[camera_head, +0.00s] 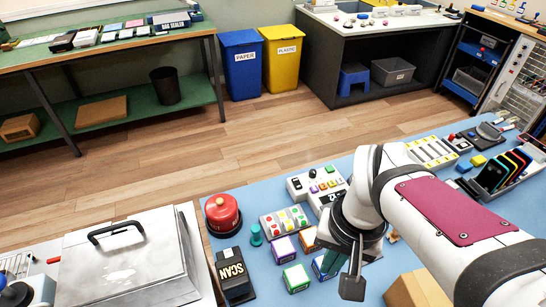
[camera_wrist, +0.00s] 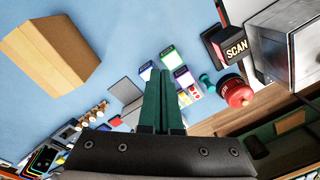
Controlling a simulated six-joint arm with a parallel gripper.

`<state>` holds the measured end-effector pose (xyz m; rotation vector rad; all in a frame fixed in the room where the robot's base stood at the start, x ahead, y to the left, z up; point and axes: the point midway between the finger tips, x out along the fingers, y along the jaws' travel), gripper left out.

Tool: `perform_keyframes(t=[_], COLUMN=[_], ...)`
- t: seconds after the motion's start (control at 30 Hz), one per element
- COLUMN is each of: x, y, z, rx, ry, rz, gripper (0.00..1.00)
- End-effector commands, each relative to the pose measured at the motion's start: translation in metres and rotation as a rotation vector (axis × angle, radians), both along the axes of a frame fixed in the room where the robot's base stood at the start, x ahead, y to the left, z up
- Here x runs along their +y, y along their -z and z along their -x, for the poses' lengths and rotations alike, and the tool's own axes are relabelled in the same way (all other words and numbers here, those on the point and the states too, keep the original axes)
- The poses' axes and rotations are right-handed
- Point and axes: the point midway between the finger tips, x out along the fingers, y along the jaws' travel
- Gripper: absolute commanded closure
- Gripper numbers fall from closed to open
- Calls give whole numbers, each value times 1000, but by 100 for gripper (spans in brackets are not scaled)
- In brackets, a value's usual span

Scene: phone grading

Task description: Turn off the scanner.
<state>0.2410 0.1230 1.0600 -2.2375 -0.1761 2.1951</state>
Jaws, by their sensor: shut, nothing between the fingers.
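A black block lettered SCAN (camera_head: 234,275) lies on the blue table at the front, beside a large grey metal case (camera_head: 130,265) with a black handle. In the wrist view the SCAN block (camera_wrist: 234,46) is at the upper right, next to the metal case (camera_wrist: 292,45). I cannot tell from these views whether the scanner is on, and no switch on it is clear. My gripper (camera_wrist: 158,72) shows two dark green fingers closed together, with nothing between them. It is above the table, to the right of the SCAN block in the head view and apart from it.
A red domed button (camera_head: 222,214) stands behind the SCAN block. Small coloured boxes, including a purple one (camera_head: 284,250) and a green one (camera_head: 296,278), lie between it and my arm. A keypad of coloured buttons (camera_head: 284,221) is behind them. A cardboard box (camera_head: 418,290) is at the front.

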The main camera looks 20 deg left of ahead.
Motion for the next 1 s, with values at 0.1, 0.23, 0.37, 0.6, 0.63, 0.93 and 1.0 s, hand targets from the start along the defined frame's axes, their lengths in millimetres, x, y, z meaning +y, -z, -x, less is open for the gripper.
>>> perform_keyframes(t=[0.1, 0.23, 0.37, 0.6, 0.63, 0.93, 1.0], x=[93, 174, 218, 232, 232, 232, 234], y=[21, 46, 62, 67, 67, 86, 101], z=[-32, -35, -28, -24, -24, -26, -27], rx=[-54, -105, -134, -144, -144, -141, -139], ry=[-311, -544, -667, -704, -704, -703, -702], rz=[22, 27, 25, 24, 24, 26, 26], gripper=[100, 100, 100, 100, 100, 100, 100])
